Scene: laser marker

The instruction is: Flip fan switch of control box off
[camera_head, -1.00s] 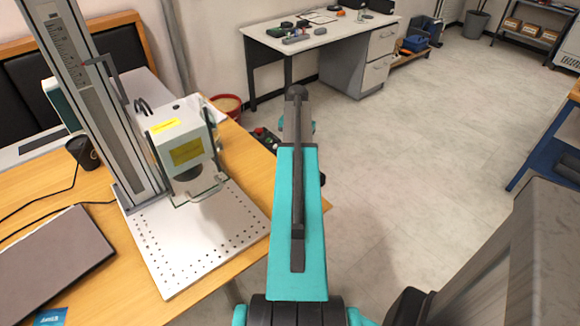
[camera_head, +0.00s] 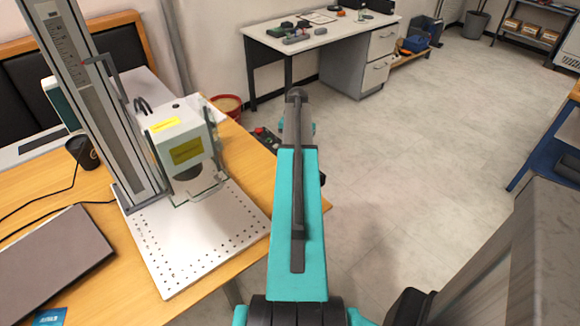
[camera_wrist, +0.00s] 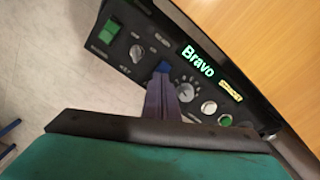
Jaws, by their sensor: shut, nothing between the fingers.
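The black control box (camera_wrist: 225,75) fills the upper part of the wrist view, with a glowing "Bravo" label on its face. Its face carries a green rocker switch (camera_wrist: 110,31), small dark switches or knobs (camera_wrist: 137,52), a round dial (camera_wrist: 186,90), a white button (camera_wrist: 209,107) and a green button (camera_wrist: 226,120). The small lettering is too blurred to tell which is the fan switch. My gripper (camera_wrist: 164,77) is shut and empty, its tips over the panel at a small blue part (camera_wrist: 163,67); contact cannot be told. In the head view the box (camera_head: 265,137) is mostly hidden behind my arm.
The box is at the edge of the wooden table (camera_head: 100,295). The laser marker (camera_head: 180,145) stands left of it on a perforated white plate (camera_head: 200,245). Open floor is to the right.

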